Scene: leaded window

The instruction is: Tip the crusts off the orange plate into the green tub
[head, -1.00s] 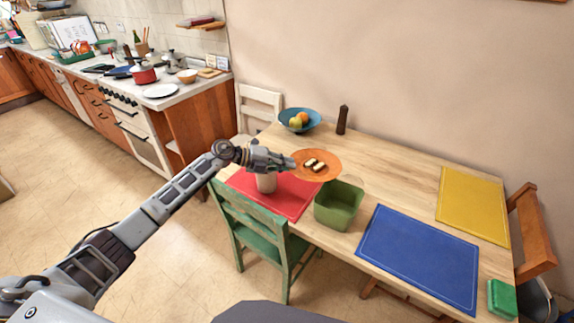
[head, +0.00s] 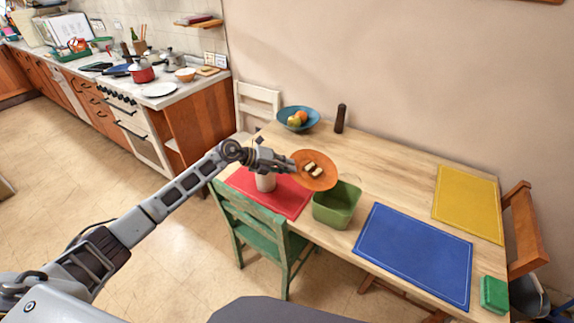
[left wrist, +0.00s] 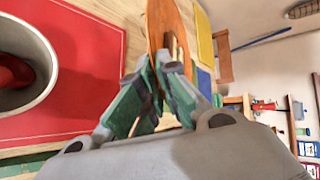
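The orange plate (head: 324,182) is held by its left edge in my left gripper (head: 291,165), which is shut on the rim. The plate is tilted, its face turned toward the head camera. The crusts (head: 313,170) lie near its middle. In the left wrist view the plate (left wrist: 165,22) shows nearly edge-on between the fingers (left wrist: 158,85). The green tub (head: 336,207) stands on the table just below and right of the plate in the head view, and its visible inside looks empty. My right gripper is not in view.
A pale cup (head: 266,182) stands on the red mat (head: 290,200) under my left gripper; it also shows in the left wrist view (left wrist: 45,60). A blue fruit bowl (head: 285,117) and a pepper mill (head: 340,118) stand behind. A green chair (head: 250,222) is in front.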

